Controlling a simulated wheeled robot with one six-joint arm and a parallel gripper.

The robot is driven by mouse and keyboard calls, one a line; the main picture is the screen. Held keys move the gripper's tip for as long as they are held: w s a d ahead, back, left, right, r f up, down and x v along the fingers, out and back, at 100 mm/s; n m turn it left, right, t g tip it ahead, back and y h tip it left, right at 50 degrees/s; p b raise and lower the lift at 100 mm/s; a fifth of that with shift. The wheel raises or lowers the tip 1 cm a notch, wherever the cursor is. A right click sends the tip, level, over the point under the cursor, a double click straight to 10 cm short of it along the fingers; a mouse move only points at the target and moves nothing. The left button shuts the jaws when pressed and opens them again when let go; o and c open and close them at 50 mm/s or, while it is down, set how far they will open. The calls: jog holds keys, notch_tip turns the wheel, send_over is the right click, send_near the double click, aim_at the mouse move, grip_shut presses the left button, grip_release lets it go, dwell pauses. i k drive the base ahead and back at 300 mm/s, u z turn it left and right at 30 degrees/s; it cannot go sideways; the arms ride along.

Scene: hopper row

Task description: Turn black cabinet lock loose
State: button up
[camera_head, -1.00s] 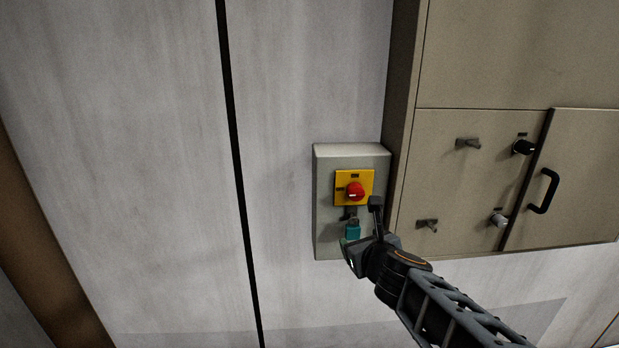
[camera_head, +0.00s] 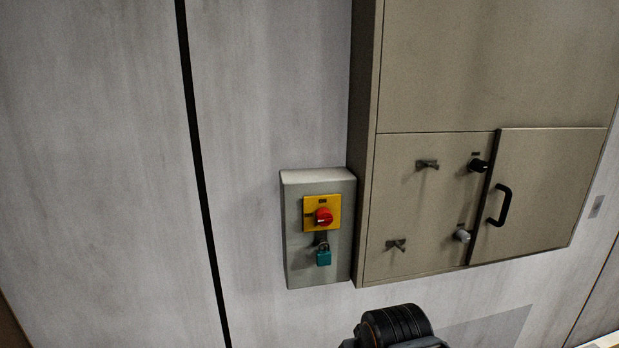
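The black cabinet lock (camera_head: 478,166) is a round black knob near the top left edge of the small door (camera_head: 545,190) on the beige cabinet (camera_head: 430,230). The door looks shut, with a black bar handle (camera_head: 501,206). A pale grey lock knob (camera_head: 462,236) sits below the black one. Part of my arm shows at the bottom edge, below the cabinet and well away from the lock. My gripper's fingers are not visible.
A grey switch box (camera_head: 299,262) with a red rotary knob (camera_head: 323,216) on a yellow plate and a teal padlock (camera_head: 323,257) hangs left of the cabinet. Two grey T-shaped handles (camera_head: 427,165) (camera_head: 396,245) stick out of the panel. The wall to the left is bare.

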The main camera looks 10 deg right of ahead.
aim_at(477, 165)
jog(key=z, duration=1.25)
jog(key=k, duration=0.5)
jog(key=u, duration=1.05)
jog(key=i, duration=0.95)
jog(key=z, duration=1)
